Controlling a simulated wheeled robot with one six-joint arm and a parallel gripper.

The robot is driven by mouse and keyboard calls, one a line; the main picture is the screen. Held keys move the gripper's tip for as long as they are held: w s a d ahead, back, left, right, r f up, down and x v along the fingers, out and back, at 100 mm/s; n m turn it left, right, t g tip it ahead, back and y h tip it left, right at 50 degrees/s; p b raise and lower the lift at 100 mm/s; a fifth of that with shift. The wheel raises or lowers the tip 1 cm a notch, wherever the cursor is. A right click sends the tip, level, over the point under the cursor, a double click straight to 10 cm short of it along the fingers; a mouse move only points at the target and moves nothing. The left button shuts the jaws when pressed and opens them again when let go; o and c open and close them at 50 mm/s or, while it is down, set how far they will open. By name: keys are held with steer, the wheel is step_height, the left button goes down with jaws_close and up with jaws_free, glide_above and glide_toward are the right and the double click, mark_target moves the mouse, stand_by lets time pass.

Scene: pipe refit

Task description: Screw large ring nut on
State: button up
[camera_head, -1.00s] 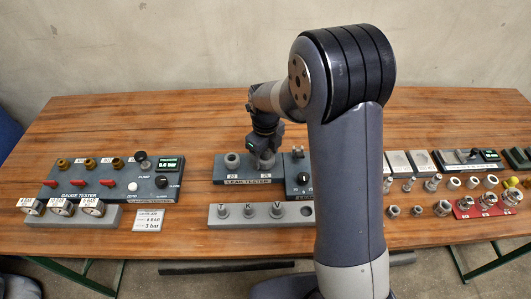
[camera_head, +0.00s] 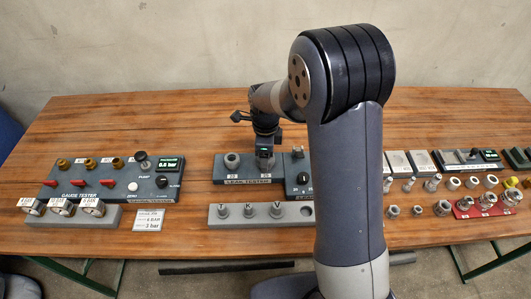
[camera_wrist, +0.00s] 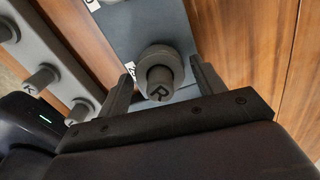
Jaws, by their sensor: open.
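In the wrist view, a grey plug marked R (camera_wrist: 158,85) stands in a port of the leak tester (camera_wrist: 118,25). A wider grey ring nut (camera_wrist: 160,56) surrounds the plug at its base; how far it is threaded cannot be told. My gripper (camera_wrist: 161,66) is open, with one finger on each side of the plug and ring nut, and gaps show beside them. In the head view, my gripper (camera_head: 265,153) points down over the right port of the leak tester (camera_head: 222,181); it hides the plug and nut there. The left port (camera_head: 232,161) is in plain view.
A grey rack (camera_head: 237,222) in front holds plugs T, K and V; its right hole is empty. A knob box (camera_head: 302,180) stands close right of my gripper. The gauge tester (camera_head: 115,190) is at left. Several fittings and a red tray (camera_head: 466,213) are at right.

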steer(key=shift+n, duration=0.6)
steer(key=n, duration=0.5)
steer(key=shift+n, duration=0.5)
steer(key=n, duration=0.5)
steer(key=shift+n, duration=0.3)
steer(key=shift+n, duration=0.3)
